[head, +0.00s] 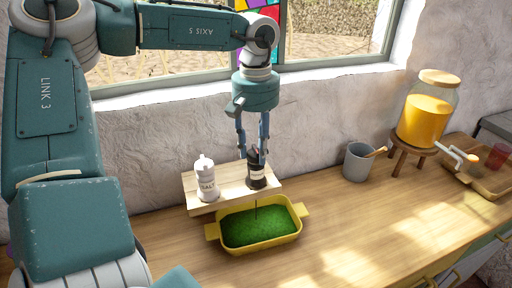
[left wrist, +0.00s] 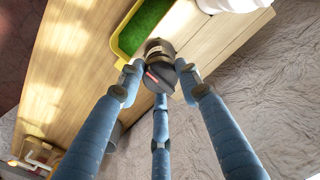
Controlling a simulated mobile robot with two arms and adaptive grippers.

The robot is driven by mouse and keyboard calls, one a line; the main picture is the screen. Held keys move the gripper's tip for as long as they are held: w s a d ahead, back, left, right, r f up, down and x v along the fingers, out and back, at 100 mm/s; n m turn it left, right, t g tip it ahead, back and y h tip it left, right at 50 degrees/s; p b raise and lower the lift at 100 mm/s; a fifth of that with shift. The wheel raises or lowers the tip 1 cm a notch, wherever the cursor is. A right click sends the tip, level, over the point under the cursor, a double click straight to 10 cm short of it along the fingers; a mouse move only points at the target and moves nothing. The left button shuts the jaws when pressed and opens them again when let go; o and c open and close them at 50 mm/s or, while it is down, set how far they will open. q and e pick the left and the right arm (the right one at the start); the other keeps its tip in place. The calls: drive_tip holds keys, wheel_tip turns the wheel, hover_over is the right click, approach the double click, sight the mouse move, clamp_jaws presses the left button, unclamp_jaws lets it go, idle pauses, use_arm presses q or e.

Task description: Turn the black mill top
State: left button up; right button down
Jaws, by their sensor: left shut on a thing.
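The black mill (head: 256,176) stands upright on a small wooden shelf (head: 229,192) in the head view, with a pale label on its body. My left gripper (head: 257,152) comes down from above and is shut on the mill's top. In the left wrist view the mill (left wrist: 157,51) shows between the fingertips of my left gripper (left wrist: 160,76), with a red mark on its dark top. A thin dark streak runs below the mill toward the yellow dish (head: 297,232) with green contents. My right gripper is not in view.
A white salt mill (head: 206,180) stands left of the black mill on the same shelf. A grey cup (head: 357,163) with a wooden-handled tool and a glass dispenser (head: 427,110) with orange liquid are to the right.

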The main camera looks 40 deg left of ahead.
sight(255, 149)
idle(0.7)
use_arm(q)
drive_tip(key=o, duration=1.2)
drive_tip(key=shift+s, duration=0.1)
wheel_tip(255, 149, up, 12)
